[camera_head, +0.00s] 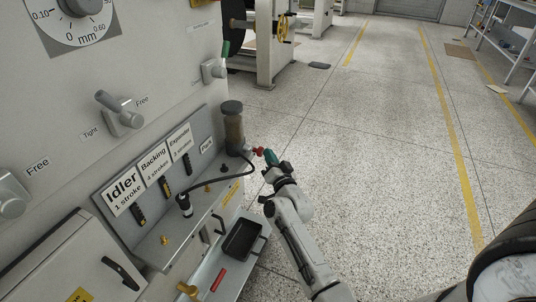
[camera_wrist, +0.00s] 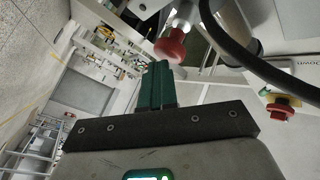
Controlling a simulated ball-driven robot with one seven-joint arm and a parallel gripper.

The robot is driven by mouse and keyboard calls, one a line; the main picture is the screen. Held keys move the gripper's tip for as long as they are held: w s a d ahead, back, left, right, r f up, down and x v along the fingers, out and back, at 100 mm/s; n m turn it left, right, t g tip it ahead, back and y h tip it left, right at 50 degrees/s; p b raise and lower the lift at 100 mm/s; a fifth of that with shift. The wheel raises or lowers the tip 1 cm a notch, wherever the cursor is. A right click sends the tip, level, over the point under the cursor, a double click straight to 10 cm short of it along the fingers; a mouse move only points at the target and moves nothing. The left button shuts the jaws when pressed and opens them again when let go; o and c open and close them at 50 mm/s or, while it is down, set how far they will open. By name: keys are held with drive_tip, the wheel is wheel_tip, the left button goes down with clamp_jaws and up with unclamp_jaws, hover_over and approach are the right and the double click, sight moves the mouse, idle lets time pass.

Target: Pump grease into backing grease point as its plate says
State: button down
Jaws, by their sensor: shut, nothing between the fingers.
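My gripper (camera_head: 271,157), with green fingers, is shut and empty, just right of the pump's red knob (camera_head: 259,151). In the wrist view the closed fingers (camera_wrist: 157,88) point toward the red knob (camera_wrist: 170,45); I cannot tell whether they touch it. The grease pump (camera_head: 233,128) is a clear brown-filled cylinder with a dark cap. Its black hose (camera_head: 225,177) runs to a coupler (camera_head: 185,205) standing on the ledge, apparently at the middle point below the Backing plate (camera_head: 155,164). That plate appears to read 1 stroke. The fitting under the coupler is hidden.
The Idler plate (camera_head: 123,190) and Expander plate (camera_head: 180,142) flank the Backing plate. A brass nipple (camera_head: 165,239) shows on the ledge, and a Park label (camera_head: 207,146) is behind. A dark tray (camera_head: 243,240) sits below. Open floor (camera_head: 370,150) lies right.

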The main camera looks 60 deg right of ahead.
drive_tip(key=s+b, duration=0.2)
drive_tip(key=s, duration=0.1)
drive_tip(key=shift+s+d, duration=0.1)
drive_tip(key=shift+s, duration=0.05)
idle(0.3)
drive_tip(key=s+b, duration=0.5)
drive_tip(key=b, duration=0.1)
drive_tip(key=shift+d, duration=0.2)
idle(0.4)
idle(0.7)
